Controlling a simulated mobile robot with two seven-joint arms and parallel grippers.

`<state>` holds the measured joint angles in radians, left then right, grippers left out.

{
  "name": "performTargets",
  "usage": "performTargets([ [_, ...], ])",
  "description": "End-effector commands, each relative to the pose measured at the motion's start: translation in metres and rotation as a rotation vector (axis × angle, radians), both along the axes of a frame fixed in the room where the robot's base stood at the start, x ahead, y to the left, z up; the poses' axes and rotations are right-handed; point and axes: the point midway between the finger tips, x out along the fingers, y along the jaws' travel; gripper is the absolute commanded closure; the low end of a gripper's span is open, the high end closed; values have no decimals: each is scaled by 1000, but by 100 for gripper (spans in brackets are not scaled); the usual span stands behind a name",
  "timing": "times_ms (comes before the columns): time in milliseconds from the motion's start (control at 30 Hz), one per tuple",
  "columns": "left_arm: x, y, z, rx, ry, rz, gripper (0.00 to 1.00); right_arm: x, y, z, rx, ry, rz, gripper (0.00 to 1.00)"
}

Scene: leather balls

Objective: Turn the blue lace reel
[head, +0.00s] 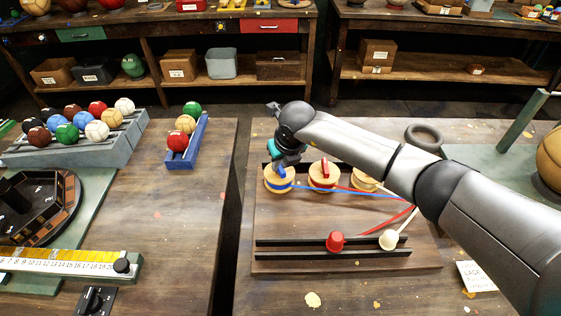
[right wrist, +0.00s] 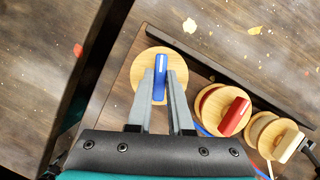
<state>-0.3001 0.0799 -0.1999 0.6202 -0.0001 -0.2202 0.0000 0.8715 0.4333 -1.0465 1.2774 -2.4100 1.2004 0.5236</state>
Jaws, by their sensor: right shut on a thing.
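The blue lace reel (head: 277,184) is a round wooden spool with blue lace and a blue handle on top. It stands at the left end of a row of reels on a wooden board. In the right wrist view the reel's wooden disc (right wrist: 145,68) lies under my right gripper (right wrist: 162,80), whose two fingers are closed on the blue handle (right wrist: 160,65). In the head view my right gripper (head: 284,160) comes down on the reel from above and partly hides it. My left gripper is not in view.
A red-handled reel (head: 322,180) stands close to the right, with a cream-handled reel (right wrist: 270,130) beyond it. Blue and red laces run right from the reels.

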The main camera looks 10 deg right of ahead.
Motion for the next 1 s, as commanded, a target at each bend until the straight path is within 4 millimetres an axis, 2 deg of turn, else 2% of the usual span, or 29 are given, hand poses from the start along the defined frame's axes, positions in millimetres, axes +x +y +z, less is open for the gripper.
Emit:
performTargets([
  [200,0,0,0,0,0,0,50,1,0,0,0,-2,0,100],
  [233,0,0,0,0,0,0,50,1,0,0,0,-2,0,78],
  [467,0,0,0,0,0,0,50,1,0,0,0,-2,0,52],
  [767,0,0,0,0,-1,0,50,0,0,1,0,-1,1,51],
  [1000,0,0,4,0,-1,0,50,-7,-2,21,1,-4,2,51],
])
